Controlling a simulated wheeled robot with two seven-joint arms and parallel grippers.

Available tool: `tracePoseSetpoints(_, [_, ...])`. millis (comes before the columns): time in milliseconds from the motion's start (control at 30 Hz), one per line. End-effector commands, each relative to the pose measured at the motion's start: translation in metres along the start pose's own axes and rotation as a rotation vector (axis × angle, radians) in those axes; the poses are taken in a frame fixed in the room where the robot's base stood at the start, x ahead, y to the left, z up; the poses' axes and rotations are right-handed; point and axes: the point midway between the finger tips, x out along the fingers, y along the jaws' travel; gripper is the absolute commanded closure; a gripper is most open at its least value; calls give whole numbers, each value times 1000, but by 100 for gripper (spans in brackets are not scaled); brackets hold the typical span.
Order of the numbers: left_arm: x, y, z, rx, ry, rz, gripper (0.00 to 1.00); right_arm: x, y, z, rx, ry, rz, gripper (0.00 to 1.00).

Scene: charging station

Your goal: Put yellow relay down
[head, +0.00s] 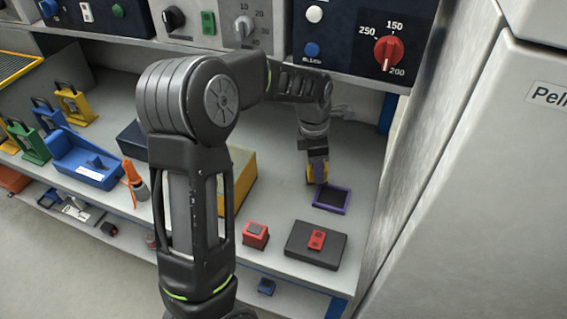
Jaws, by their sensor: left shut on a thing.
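My left gripper (317,168) points down over the right part of the shelf and is shut on the yellow relay (310,177), which shows only as a small yellow patch beside the fingers. A purple-framed dark square pad (332,209) lies on the shelf just right of and below the gripper. The relay overlaps the pad's upper left corner in the picture; I cannot tell whether it touches the shelf or the pad. My right gripper is not in view.
A red block (256,235) and a dark box with a red switch (315,260) stand at the front. A yellow-sided box (238,180) is partly behind my arm. A blue tray (88,160) and padlock-like blocks stand left. A control panel (385,40) overhangs; a grey cabinet (470,180) bounds the right.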

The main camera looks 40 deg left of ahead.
Motion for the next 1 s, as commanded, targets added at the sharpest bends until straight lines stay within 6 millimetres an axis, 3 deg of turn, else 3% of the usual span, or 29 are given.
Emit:
tracePoseSetpoints(100, [-7, 13, -32, -6, 1, -1, 100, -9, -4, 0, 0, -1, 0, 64])
tracePoseSetpoints(300, [-9, 27, -64, -1, 0, 0, 100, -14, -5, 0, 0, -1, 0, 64])
tracePoseSetpoints(700, [-8, 29, -70, 0, 0, 0, 100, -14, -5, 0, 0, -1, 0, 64])
tracePoseSetpoints(833, [-11, 34, -81, -3, 1, 0, 100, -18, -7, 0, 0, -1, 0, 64])
tracePoseSetpoints(1000, [16, 33, -84, 0, 2, -3, 100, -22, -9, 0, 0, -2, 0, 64])
